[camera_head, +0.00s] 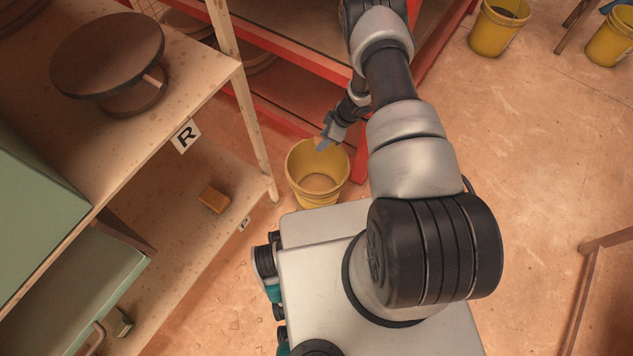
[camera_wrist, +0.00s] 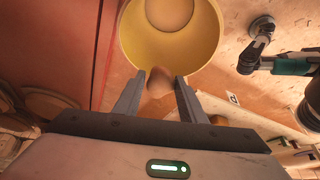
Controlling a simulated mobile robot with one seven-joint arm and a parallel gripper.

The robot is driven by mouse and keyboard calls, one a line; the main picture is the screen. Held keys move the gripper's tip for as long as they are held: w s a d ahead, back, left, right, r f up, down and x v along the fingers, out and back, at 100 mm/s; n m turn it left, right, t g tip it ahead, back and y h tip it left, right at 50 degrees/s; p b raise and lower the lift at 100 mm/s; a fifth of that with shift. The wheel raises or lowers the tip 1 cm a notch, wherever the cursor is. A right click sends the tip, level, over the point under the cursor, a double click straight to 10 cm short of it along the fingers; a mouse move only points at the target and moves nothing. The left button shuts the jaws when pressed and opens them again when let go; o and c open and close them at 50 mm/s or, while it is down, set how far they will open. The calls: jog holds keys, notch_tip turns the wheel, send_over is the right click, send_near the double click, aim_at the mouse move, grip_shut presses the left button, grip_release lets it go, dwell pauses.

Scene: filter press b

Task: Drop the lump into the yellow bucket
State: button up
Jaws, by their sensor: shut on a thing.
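The yellow bucket (camera_head: 303,185) stands upright on the floor in the head view, with its open mouth facing up. My gripper (camera_head: 325,142) is over the bucket's far rim, at the upper right of its mouth. In the wrist view the lump (camera_wrist: 158,82), brown and rounded, sits between the fingertips of my gripper (camera_wrist: 157,88), which is shut on it. The bucket (camera_wrist: 205,50) shows just beyond the lump, its rim partly covered by it. The lump cannot be made out in the head view.
A wooden shelf with an "R" label (camera_head: 186,136) stands left of the bucket and holds a dark turntable (camera_head: 107,55). A brown block (camera_head: 213,199) lies on its lower board. A red frame (camera_head: 290,50) rises behind the bucket.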

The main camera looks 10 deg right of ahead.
jog(key=shift+x, duration=0.85)
notch_tip(320, 180, down, 6)
jog(key=b, duration=0.3)
jog(key=shift+d+r+b, duration=0.15)
jog(key=shift+r+b, duration=0.05)
jog(key=shift+b, duration=0.1)
jog(key=o, duration=1.2)
jog(key=p+v, duration=0.5)
jog(key=v, duration=1.2)
jog(key=shift+d+r, duration=0.1)
jog(key=shift+r, duration=0.1)
jog(key=shift+s, duration=0.1)
